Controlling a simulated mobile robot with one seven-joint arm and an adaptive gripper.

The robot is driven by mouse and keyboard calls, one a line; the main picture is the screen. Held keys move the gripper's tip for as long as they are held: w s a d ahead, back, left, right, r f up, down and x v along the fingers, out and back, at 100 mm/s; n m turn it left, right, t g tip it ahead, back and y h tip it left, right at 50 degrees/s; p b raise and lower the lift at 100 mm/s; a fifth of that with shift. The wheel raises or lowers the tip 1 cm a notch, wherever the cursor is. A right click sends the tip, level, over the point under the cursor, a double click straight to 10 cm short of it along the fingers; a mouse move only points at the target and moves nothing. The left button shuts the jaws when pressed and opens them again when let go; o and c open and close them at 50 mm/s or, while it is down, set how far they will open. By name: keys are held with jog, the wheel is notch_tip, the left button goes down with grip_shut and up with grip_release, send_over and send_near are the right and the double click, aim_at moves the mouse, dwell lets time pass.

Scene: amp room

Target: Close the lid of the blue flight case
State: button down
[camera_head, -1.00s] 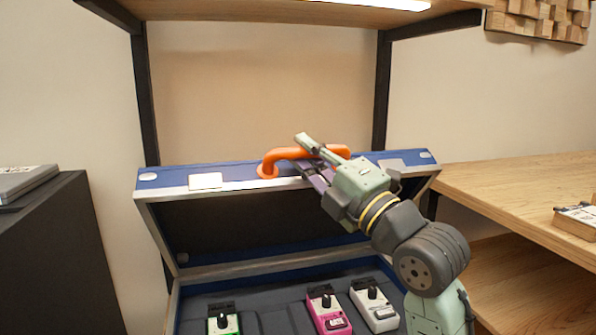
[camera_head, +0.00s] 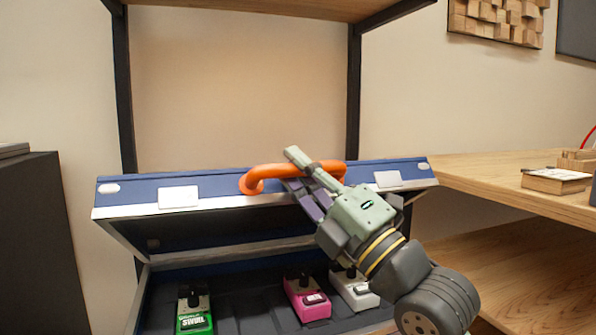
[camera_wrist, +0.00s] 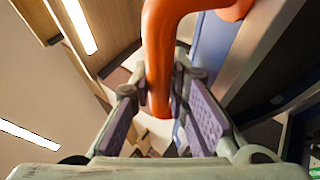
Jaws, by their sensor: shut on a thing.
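The blue flight case has its lid (camera_head: 228,185) partly open, tilted over the case body. An orange handle (camera_head: 256,180) is fixed on the lid's front edge. My gripper (camera_head: 303,176) is shut on this handle, with a finger on either side of it. In the wrist view the orange handle (camera_wrist: 158,60) passes between the purple finger pads of my gripper (camera_wrist: 165,110). Inside the case are a green pedal (camera_head: 194,312), a pink pedal (camera_head: 307,298) and a white pedal (camera_head: 354,290). My arm partly hides the white pedal and the case's right side.
A wooden bench (camera_head: 510,185) stands at the right, with a small wooden box (camera_head: 556,181) on it. A dark cabinet (camera_head: 42,240) stands at the left. A shelf with black posts (camera_head: 124,90) rises behind the case.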

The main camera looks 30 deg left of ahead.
jog(key=c, duration=1.8)
grip_release()
